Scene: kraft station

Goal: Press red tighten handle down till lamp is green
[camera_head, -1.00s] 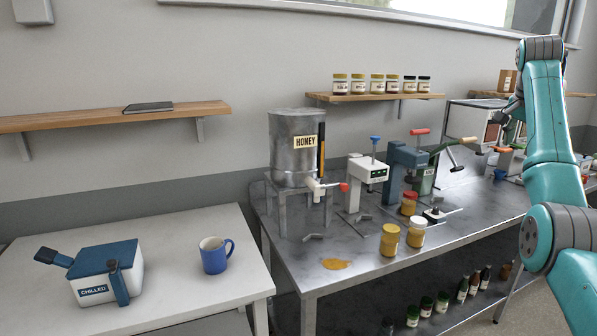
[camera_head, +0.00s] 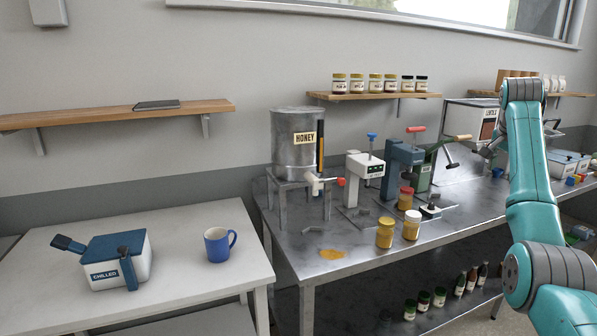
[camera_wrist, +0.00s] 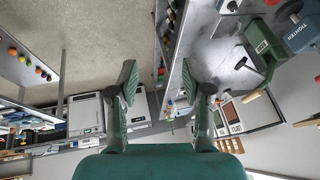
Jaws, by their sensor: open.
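The red tighten handle (camera_head: 416,129) sticks out at the top of a blue press (camera_head: 403,160) on the steel bench. The blue press also shows at the upper right of the wrist view, with a TIGHTEN label (camera_wrist: 290,36). In the head view the gripper is too hidden to make out clearly, right of the press.
Left of the blue press stand a white press (camera_head: 366,172) with a blue knob and a honey tank (camera_head: 297,142). A green press (camera_head: 424,172) with a wooden handle is close on the right. Honey jars (camera_head: 385,232) stand in front. A honey puddle (camera_head: 332,254) lies near the bench edge.

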